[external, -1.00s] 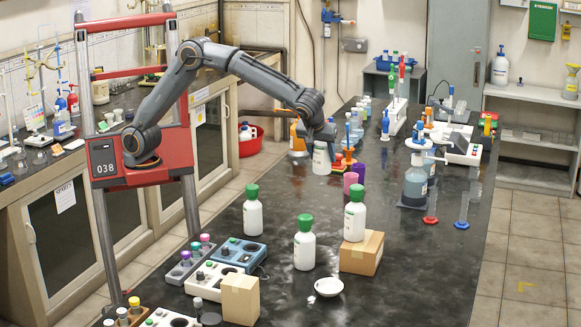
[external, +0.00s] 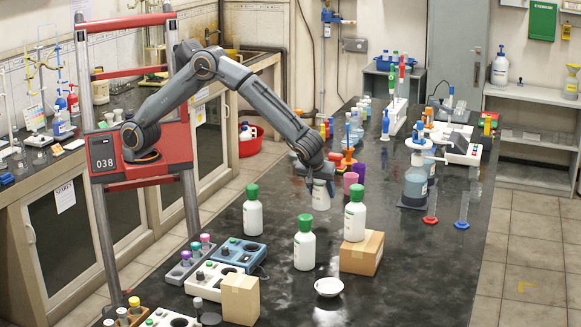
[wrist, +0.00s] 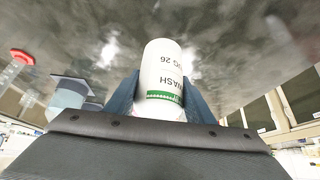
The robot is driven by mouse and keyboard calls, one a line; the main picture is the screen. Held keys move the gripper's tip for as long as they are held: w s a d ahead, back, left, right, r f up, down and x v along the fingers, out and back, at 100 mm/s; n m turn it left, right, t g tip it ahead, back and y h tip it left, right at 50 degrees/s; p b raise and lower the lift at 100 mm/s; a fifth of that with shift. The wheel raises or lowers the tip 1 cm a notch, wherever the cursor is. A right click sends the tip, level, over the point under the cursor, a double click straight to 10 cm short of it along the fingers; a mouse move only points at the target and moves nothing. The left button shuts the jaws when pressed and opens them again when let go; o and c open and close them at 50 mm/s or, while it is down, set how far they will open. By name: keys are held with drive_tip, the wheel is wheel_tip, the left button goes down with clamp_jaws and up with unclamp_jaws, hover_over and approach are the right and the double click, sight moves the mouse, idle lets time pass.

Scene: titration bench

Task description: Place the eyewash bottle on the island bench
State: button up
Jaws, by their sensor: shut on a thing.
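My gripper (external: 319,184) is shut on a white eyewash bottle (external: 321,199) over the dark island bench (external: 410,270). In the wrist view the bottle (wrist: 163,72) sits between the two blue-grey fingers, its base pointing away. Its green band and part of the word "WASH" show upside down. The bottle's upper part is hidden by the gripper. I cannot tell whether its base touches the bench. Three similar white bottles with green caps stand nearby: a left one (external: 252,218), a front one (external: 304,250), and one (external: 355,221) on a cardboard box.
The cardboard box (external: 361,255) and a white dish (external: 328,287) are in front. Purple cups (external: 353,178) stand close to the right of the held bottle. Blue and white instruments (external: 238,254) line the front left. The bench's right front is clear.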

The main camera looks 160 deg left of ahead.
sight(321, 200)
drive_tip(key=shift+f+p, duration=0.7)
drive_tip(key=shift+f, duration=1.5)
drive_tip(key=shift+f, duration=0.15)
drive_tip(key=o, duration=1.4)
drive_tip(key=shift+r, duration=0.25)
drive_tip(key=b+v, duration=0.4)
drive_tip(key=v, duration=0.7)
drive_tip(key=shift+w+d+r, duration=0.2)
drive_tip(key=shift+r, duration=0.1)
